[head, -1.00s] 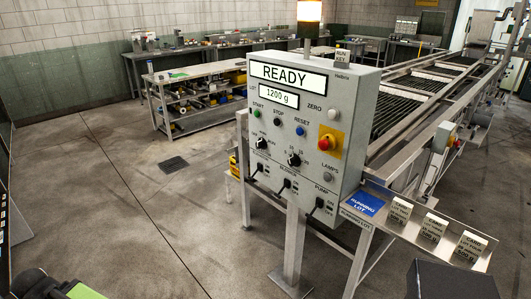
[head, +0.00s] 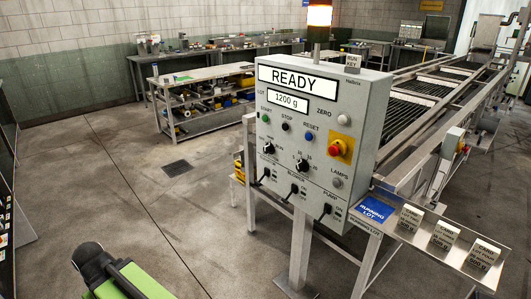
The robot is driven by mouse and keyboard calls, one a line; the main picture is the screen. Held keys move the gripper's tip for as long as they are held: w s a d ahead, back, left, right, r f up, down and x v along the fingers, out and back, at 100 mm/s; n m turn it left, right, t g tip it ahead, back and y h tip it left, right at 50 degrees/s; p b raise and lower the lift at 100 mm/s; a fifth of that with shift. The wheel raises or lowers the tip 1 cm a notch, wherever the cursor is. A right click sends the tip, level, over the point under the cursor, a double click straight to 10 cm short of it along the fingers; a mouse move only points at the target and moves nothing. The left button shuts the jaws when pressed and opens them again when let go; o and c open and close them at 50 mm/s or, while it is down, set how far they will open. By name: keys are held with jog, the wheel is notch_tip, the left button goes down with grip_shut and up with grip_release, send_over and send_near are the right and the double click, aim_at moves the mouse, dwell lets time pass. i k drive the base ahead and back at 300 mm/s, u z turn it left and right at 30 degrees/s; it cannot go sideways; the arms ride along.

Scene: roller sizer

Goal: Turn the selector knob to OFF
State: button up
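The grey control panel (head: 318,125) stands upright on a post at the centre. Two black rotary knobs sit on its face. The left one, the selector knob (head: 268,149), has small labels around it; one at its right seems to read RUN. Its exact pointing is too small to tell. The right knob (head: 302,165) has numbers around it. The upper display (head: 292,81) reads READY and the lower one reads 1200 g. A green and black part of my arm shows at the lower left, well apart from the panel. My gripper's fingers are not in view.
Several coloured buttons, a red stop button (head: 335,150) on yellow, and lower black switches (head: 325,211) surround the knobs. A shelf with labelled blocks (head: 443,236) juts out at the right. A roller conveyor (head: 430,90) runs behind. The floor left of the panel is clear.

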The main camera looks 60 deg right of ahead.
aim_at(269, 148)
jog(key=z, duration=0.1)
jog(key=i, duration=1)
jog(key=u, duration=0.1)
